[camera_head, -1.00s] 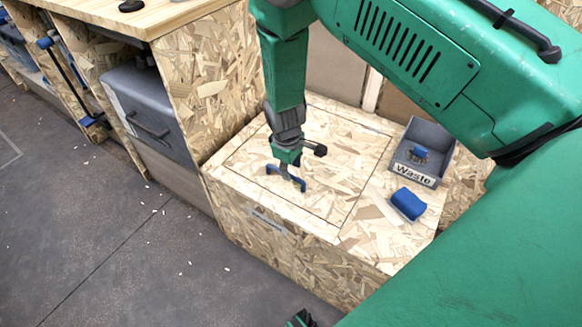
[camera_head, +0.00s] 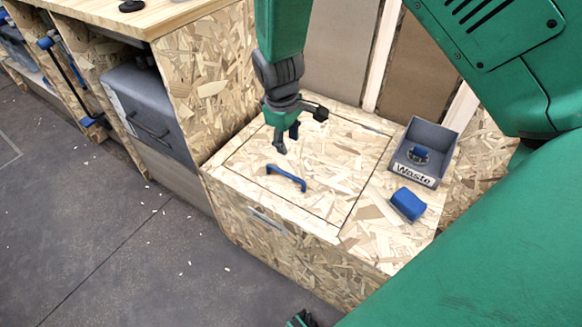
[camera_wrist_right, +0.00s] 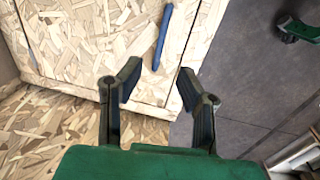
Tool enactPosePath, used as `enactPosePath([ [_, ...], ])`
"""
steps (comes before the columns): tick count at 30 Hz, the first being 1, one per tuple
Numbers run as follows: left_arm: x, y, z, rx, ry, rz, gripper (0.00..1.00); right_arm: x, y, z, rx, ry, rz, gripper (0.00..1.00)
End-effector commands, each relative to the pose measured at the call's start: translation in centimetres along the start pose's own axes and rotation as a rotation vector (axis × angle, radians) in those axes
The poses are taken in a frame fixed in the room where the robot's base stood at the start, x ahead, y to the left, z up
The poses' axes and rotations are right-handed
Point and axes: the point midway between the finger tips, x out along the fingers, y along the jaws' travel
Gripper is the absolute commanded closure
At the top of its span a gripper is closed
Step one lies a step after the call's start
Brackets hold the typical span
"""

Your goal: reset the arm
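My right gripper (camera_head: 286,137) hangs over the chipboard box, above and apart from the blue handle (camera_head: 286,177) on its lid. In the right wrist view my right gripper (camera_wrist_right: 159,90) has its two fingers spread apart with nothing between them. The blue handle (camera_wrist_right: 162,38) lies beyond the fingertips in that view. The lid (camera_head: 320,190) lies flat and closed on the box. At the bottom edge of the head view a small green and dark part shows, possibly my left gripper; its fingers cannot be made out.
A grey bin marked "Waste" (camera_head: 417,180) stands on the box's right side with a small blue and dark item (camera_head: 419,154) in it. A blue block (camera_head: 408,205) lies in front of it. A workbench (camera_head: 150,20) with a grey drawer (camera_head: 152,115) stands left. The floor (camera_head: 110,240) is mostly clear.

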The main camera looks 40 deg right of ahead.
Motion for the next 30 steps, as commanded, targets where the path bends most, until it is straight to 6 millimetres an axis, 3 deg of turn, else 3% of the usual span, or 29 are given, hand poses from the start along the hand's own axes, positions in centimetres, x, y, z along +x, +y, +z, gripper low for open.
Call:
enactPosePath([
  [15,0.1,0.0,-0.2,0.0,-0.002,0.0,0.67,-0.1,0.0,0.0,0.0,0.001,0.0,0.68],
  [19,-0.4,0.0,-0.2,0.0,-0.003,0.0,0.67,0.9,-0.5,1.3,0.016,-0.008,0.001,0.68],
  [23,-2.1,0.0,-0.3,0.0,-0.003,0.0,0.67,4.2,-2.5,6.2,0.072,-0.023,0.003,0.68],
  [25,-3.3,0.0,-0.3,0.0,-0.003,0.0,0.67,5.9,-4.3,10.0,0.115,-0.027,-0.001,0.68],
  [30,-5.7,-0.1,-0.5,0.0,-0.002,0.0,0.67,7.3,-9.4,18.7,0.227,-0.009,-0.048,0.68],
])
